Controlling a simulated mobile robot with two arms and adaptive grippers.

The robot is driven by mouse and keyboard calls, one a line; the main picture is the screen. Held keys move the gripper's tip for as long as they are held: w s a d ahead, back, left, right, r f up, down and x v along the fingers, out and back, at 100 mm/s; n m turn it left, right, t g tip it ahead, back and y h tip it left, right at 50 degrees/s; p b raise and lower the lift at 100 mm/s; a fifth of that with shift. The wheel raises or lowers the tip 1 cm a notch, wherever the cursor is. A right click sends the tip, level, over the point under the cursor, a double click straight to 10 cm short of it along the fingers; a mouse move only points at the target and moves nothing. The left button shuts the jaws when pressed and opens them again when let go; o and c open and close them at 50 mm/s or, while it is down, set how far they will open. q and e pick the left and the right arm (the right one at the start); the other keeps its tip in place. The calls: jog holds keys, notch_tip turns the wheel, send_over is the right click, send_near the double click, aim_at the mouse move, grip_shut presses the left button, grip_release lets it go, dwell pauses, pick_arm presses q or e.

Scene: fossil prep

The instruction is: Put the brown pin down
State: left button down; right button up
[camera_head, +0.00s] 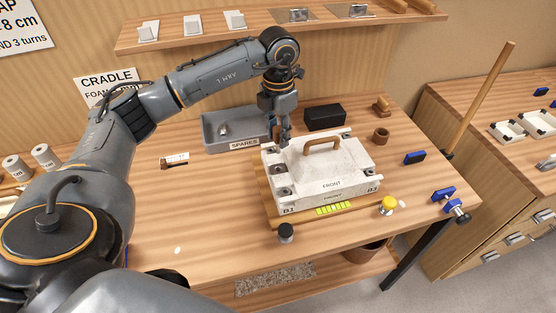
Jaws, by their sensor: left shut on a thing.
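My left gripper (285,135) points down at the back left corner of the white crate lid, just right of the grey spares tray (222,151). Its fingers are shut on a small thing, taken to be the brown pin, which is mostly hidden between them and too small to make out. I cannot tell whether it touches the lid. The white plaster-like box (345,178) has a brown arched handle (322,143), dark corner fittings and FRONT labels. A small dark brown piece with a white label (174,163) lies on the table at left. My right gripper is out of view.
A black-topped weight (286,233) and a yellow-topped knob (388,205) stand in front. The table's left middle is mostly clear.

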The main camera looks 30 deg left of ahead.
pick_arm(q)
notch_tip(320, 180, up, 2)
jog(key=shift+r+p, duration=0.1)
jog(key=shift+p, duration=0.35)
jog(key=shift+s+d+f+m, duration=0.1)
jog(key=shift+d+f+m, duration=0.15)
jog(key=shift+m, duration=0.15)
jog(key=s+d+f+m+b, duration=0.4)
jog(key=s+d+m, duration=0.2)
jog(key=m, duration=1)
jog(key=s+d+f+m+b, duration=0.4)
jog(key=s+d+m, duration=0.3)
jog(key=m, duration=0.8)
jog(key=shift+s+f+m, duration=0.4)
jog(key=shift+s+f, duration=0.35)
jog(key=shift+s, duration=0.1)
jog(key=shift+a, duration=0.1)
